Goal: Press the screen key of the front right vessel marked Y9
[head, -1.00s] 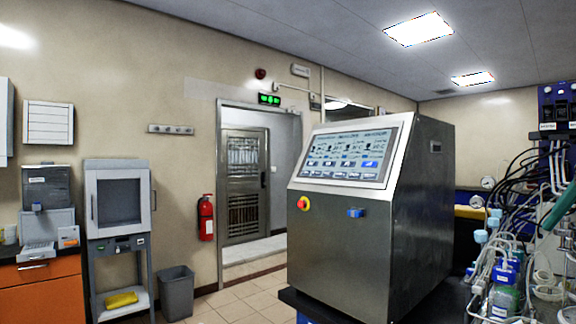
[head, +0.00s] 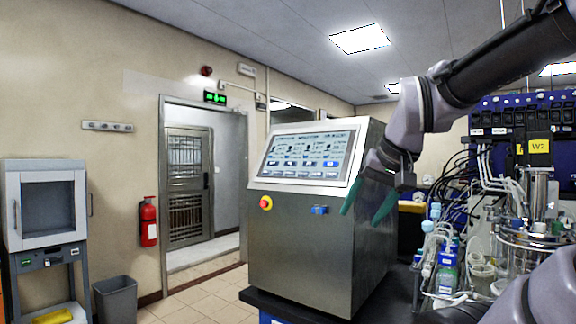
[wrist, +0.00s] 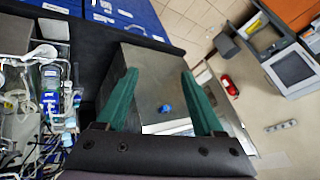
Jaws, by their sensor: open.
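The touch screen (head: 308,157) is on the sloped upper front of a steel control cabinet (head: 300,240). It shows rows of panels with small vessel pictures and blue keys along the bottom. Its lettering is too small to read, so I cannot tell which key belongs to Y9. My gripper (head: 361,213) has green fingers, open and empty. In the head view it overlaps the cabinet's right side, right of the screen. In the wrist view my gripper (wrist: 159,74) has the cabinet and its blue knob (wrist: 165,108) between and beyond the fingers. No Y9 mark is legible.
A red-and-yellow stop button (head: 266,203) and a blue knob (head: 320,210) stick out below the screen. Glass vessels, tubing and a yellow W2 label (head: 540,147) stand at the right. Tiled floor (head: 205,289) left of the cabinet is open.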

